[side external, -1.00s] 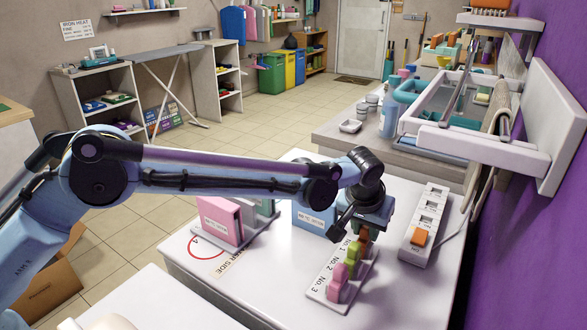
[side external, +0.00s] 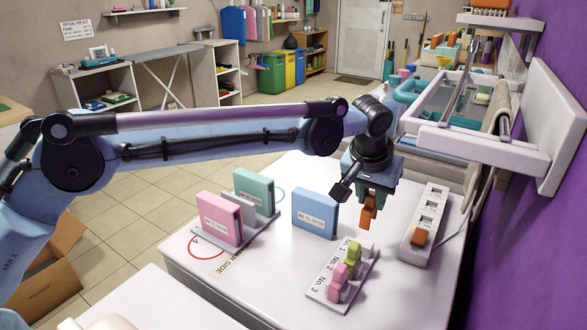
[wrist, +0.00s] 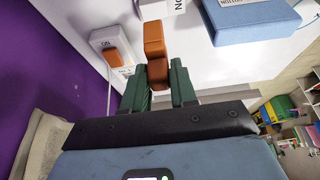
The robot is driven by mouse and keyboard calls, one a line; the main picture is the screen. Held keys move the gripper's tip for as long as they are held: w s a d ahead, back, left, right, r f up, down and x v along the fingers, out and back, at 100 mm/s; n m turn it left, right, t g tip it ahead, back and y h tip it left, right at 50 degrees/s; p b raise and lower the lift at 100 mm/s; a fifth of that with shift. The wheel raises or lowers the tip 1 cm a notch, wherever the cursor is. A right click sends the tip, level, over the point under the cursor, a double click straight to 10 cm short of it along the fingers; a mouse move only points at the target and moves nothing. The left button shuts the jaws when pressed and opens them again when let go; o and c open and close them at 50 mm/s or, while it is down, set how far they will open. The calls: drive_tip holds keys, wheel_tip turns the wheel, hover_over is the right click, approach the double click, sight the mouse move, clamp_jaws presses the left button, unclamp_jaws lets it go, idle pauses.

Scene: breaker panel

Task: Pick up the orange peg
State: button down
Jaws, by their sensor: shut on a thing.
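The orange peg (side external: 369,211) hangs from my gripper (side external: 372,195), clear above the numbered board (side external: 318,291) in the side external view. In the wrist view the peg (wrist: 154,45) sticks out from between the green fingertips of my gripper (wrist: 158,84), which are shut on it. The board holds a green peg (side external: 353,254) and a pink peg (side external: 340,274), with pale grey blocks beside them. Labels No.1, No.2 and No.3 run along its edge.
A white switch strip (side external: 428,215) with an orange switch (side external: 419,237) lies to the right. A blue binder (side external: 316,213) stands behind the board. A pink binder (side external: 219,218) and a teal binder (side external: 254,190) stand in a rack to the left. A purple wall bounds the right.

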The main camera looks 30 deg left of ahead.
sight(374, 192)
drive_tip(key=v, duration=0.4)
drive_tip(key=shift+w+r, duration=0.15)
drive_tip(key=shift+w, duration=0.1)
drive_tip(key=s, duration=1.7)
drive_tip(key=c, duration=1.5)
unclamp_jaws()
clamp_jaws()
drive_tip(key=shift+r, duration=2.95)
drive_tip(key=w+a, duration=0.9)
drive_tip(key=a, duration=0.5)
drive_tip(key=w+a, duration=0.8)
drive_tip(key=a, duration=0.7)
drive_tip(key=shift+w, duration=0.4)
drive_tip(key=shift+r, duration=0.1)
